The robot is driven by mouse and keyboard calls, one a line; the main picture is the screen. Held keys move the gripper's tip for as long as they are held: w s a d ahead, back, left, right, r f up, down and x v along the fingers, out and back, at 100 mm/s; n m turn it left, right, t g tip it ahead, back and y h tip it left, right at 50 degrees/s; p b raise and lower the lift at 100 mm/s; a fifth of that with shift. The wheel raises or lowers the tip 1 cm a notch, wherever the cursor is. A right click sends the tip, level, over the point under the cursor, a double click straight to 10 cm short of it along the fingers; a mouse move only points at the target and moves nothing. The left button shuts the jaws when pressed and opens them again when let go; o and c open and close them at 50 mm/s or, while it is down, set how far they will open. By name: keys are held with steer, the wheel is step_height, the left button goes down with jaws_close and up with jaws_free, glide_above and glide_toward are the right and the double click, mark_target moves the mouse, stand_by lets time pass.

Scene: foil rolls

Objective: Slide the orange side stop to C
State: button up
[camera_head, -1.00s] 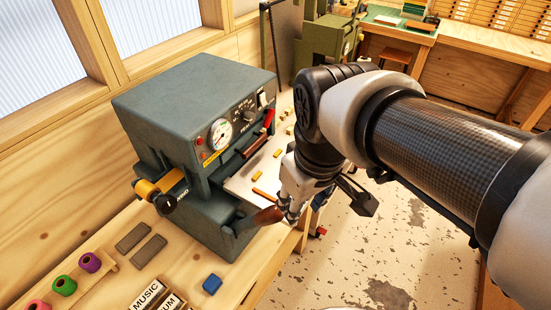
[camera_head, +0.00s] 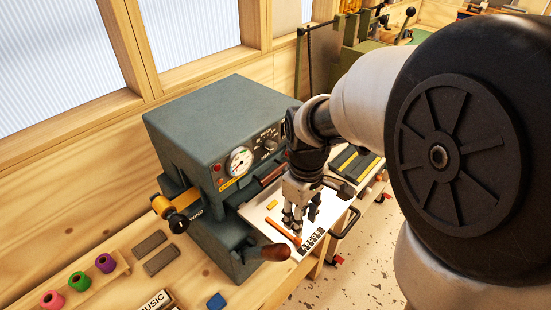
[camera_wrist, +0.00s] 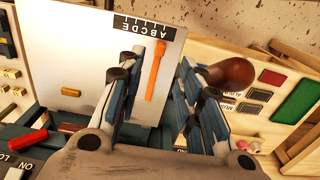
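The orange side stop (camera_wrist: 156,72) is a slim bar with a thicker end, lying on the white plate (camera_wrist: 80,50) in the wrist view. Its thicker end lies by the right part of the black lettered strip (camera_wrist: 145,28), whose letters A to E appear upside down; I cannot tell its exact letter. In the head view the stop (camera_head: 283,230) lies beside the strip (camera_head: 313,241). My gripper (camera_head: 298,228) is over the plate, pointing down. In the wrist view its fingers (camera_wrist: 155,95) are spread apart, with the stop visible between them; whether they touch it is unclear.
A grey machine (camera_head: 212,122) with a gauge stands left of the plate. A brown handle knob (camera_head: 276,252) sticks out close to the gripper and the stop. A black handle (camera_head: 347,222) is at the plate's right edge. A small yellow block (camera_head: 272,205) lies on the plate.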

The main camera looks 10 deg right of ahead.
mark_target(283, 229)
step_height(283, 229, down, 8)
steer(key=shift+f+b, duration=0.2)
steer(key=shift+b, duration=0.6)
jaws_close()
